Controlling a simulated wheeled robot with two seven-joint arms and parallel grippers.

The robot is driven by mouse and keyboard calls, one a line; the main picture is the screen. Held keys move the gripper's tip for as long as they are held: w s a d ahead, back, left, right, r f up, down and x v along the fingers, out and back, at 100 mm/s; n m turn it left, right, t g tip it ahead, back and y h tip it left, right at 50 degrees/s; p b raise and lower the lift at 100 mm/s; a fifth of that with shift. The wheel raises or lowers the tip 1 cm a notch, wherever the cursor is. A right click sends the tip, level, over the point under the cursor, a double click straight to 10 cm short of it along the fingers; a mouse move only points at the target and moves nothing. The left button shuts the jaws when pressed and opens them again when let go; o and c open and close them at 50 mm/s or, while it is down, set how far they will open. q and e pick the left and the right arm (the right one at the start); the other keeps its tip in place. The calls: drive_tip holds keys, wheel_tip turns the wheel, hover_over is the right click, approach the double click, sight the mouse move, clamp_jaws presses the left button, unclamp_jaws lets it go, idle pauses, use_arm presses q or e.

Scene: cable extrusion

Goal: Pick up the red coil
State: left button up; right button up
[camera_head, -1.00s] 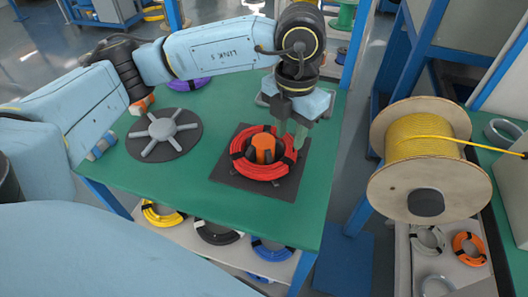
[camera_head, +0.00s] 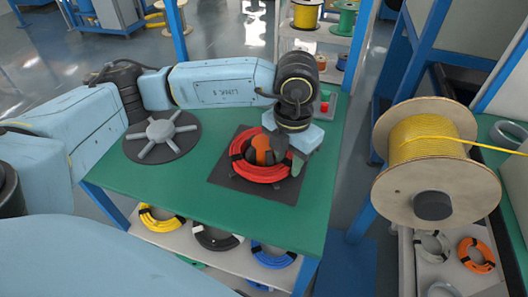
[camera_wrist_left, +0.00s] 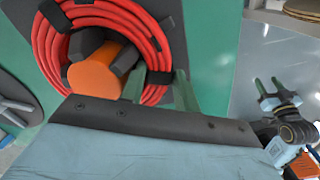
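The red coil (camera_head: 262,173), bound with black ties, lies flat on a dark square plate (camera_head: 225,182) on the green table, around an orange core with dark blocks. It fills the upper left of the left wrist view (camera_wrist_left: 48,48). My left gripper (camera_head: 293,163) is down at the coil's right side. In the left wrist view its two greenish fingers (camera_wrist_left: 160,78) stand apart, one inside the ring and one at its outer edge, with the coil's band between them. My right gripper (camera_wrist_left: 266,82) shows at the right of the left wrist view, open and empty, away from the coil.
A grey spoked disc (camera_head: 162,137) lies on the table to the left. Yellow (camera_head: 160,222), black (camera_head: 216,240) and blue (camera_head: 272,258) coils lie on the shelf below. A large yellow cable spool (camera_head: 430,148) stands to the right. The table's front (camera_head: 200,208) is clear.

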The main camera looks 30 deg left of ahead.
use_arm(q)
clamp_jaws()
drive_tip(key=shift+r, duration=0.15)
